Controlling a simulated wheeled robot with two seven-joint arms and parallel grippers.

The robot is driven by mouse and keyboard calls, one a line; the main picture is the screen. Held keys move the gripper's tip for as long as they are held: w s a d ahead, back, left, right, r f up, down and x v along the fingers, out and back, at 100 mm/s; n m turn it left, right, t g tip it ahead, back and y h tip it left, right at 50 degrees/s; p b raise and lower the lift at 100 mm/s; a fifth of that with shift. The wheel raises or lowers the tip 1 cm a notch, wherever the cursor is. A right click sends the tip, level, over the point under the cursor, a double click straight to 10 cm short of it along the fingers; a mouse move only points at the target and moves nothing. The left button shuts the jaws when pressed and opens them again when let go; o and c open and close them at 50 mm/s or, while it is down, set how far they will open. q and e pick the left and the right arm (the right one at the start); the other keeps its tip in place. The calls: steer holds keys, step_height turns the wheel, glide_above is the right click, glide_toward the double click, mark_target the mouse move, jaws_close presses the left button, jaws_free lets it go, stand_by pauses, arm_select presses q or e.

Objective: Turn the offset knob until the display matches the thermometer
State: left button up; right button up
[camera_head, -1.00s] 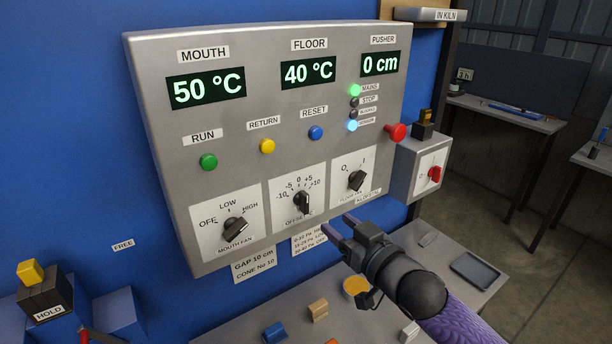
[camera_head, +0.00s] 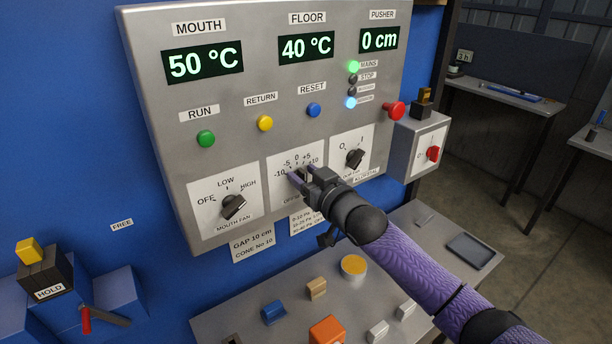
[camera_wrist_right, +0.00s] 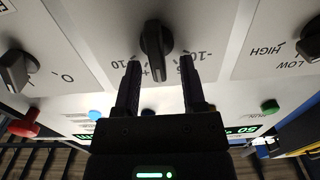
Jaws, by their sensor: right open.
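The offset knob (camera_wrist_right: 153,38) is black, on a white plate with a scale from -10 to +10. In the head view it is largely hidden by my right gripper (camera_head: 300,173). My right gripper is open, its two fingers pointing at the panel. In the right wrist view the fingers (camera_wrist_right: 160,70) stand apart on either side of the knob's line; I cannot tell whether they touch it. The mouth display (camera_head: 203,62) reads 50 °C and the floor display (camera_head: 306,46) reads 40 °C. I cannot make out a thermometer. My left gripper is not in view.
The mouth fan knob (camera_head: 233,207) is left of the offset plate and another black knob (camera_head: 355,159) is right of it. Red (camera_head: 394,110), green, yellow and blue buttons stick out above. A grey bench (camera_head: 228,318) with loose pieces lies below.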

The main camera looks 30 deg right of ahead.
steer(key=c, duration=0.6)
jaws_close()
steer(key=shift+n, duration=0.3)
steer(key=shift+a+n+p, duration=0.15)
steer(key=shift+n+p, duration=0.45)
steer(key=shift+n, duration=0.2)
steer(key=shift+s+a+f+n+p, duration=0.1)
steer(key=shift+n+p, duration=0.1)
steer(key=shift+n, duration=0.5)
steer(key=shift+a+n+p, duration=0.1)
steer(key=shift+n+p, duration=0.1)
steer(key=shift+n, duration=0.8)
steer(key=shift+a, duration=0.1)
